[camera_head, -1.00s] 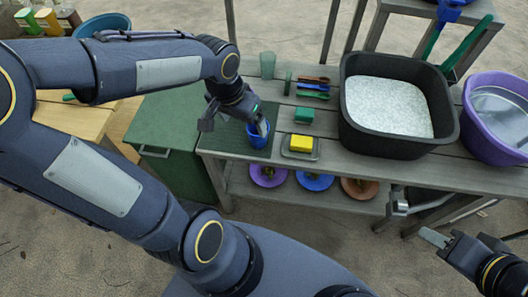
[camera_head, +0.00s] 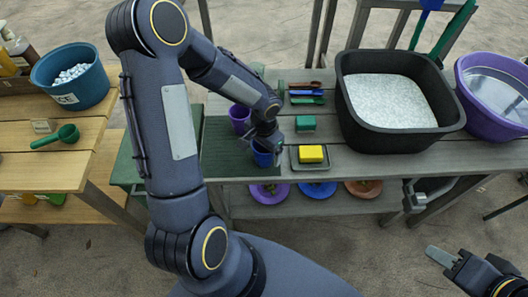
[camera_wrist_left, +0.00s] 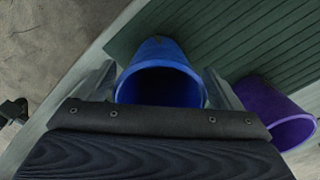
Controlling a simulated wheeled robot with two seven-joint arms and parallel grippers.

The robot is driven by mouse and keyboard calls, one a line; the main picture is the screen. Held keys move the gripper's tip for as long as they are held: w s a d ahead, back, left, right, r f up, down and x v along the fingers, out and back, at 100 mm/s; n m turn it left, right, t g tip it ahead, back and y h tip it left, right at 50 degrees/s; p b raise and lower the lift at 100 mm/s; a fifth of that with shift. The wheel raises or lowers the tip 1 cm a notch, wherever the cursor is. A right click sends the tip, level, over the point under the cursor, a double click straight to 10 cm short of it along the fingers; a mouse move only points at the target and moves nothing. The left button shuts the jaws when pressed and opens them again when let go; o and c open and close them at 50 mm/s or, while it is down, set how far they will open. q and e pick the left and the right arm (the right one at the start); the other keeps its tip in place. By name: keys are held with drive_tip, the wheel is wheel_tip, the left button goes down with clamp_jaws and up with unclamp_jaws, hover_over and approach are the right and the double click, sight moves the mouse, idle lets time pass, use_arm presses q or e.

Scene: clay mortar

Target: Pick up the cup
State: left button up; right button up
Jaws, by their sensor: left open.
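A blue cup (camera_head: 263,159) stands near the front edge of the dark green ribbed mat (camera_head: 222,160) on the grey wooden table. My left gripper (camera_head: 264,141) is at the cup, partly covering it in the head view. In the left wrist view the gripper (camera_wrist_left: 158,90) is open, with one finger on each side of the blue cup (camera_wrist_left: 160,58); I cannot tell whether they touch it. A purple cup (camera_head: 239,117) stands just behind and left, also seen in the wrist view (camera_wrist_left: 275,112). My right gripper (camera_head: 440,257) is at the lower right, away from the table; its jaw opening is unclear.
A black tub (camera_head: 370,140) stands further right, beside a purple basin (camera_head: 475,110). Bowls lie on the lower shelf.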

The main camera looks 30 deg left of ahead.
use_arm(q)
drive_tip(key=shift+f, duration=0.45)
drive_tip(key=c, duration=1.1)
drive_tip(key=shift+o, duration=0.2)
